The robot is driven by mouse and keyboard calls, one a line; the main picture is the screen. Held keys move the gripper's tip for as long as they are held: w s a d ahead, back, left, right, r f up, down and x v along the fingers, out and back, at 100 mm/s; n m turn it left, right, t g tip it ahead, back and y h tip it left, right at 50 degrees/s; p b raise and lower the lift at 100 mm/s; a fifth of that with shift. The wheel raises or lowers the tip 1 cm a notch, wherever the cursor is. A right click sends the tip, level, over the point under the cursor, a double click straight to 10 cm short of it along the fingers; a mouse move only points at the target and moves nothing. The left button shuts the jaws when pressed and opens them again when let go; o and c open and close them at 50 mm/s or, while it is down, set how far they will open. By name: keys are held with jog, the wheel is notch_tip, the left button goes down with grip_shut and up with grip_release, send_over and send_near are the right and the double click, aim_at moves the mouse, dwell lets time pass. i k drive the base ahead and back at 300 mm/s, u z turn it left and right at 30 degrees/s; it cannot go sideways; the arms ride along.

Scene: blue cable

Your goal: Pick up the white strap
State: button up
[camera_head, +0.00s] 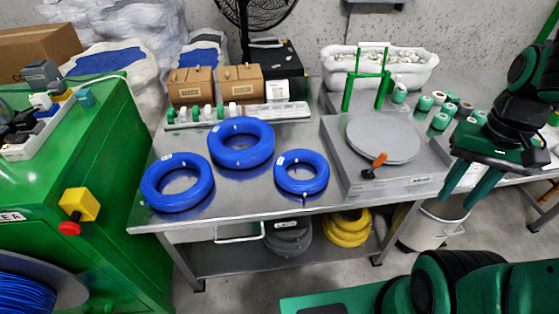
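I cannot make out with certainty which item is the white strap. White bits show in the long tray (239,118) at the back of the metal table, and a white tub (378,72) behind the table holds many small pale pieces. Three blue cable coils (178,183) lie on the table, with small white tags on them. My gripper (456,203) hangs at the right, beyond the table's right end. Its two green fingers are apart with nothing visible between them.
A grey box with a round plate (383,139) and an orange-handled tool (374,166) takes up the table's right part. Green-and-white rolls (438,121) stand behind it. A green machine (80,195) borders the left.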

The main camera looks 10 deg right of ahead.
aim_at(184, 112)
jog(key=z, duration=0.05)
jog(key=k, duration=0.4)
jog(key=u, duration=1.2)
jog(key=i, duration=1)
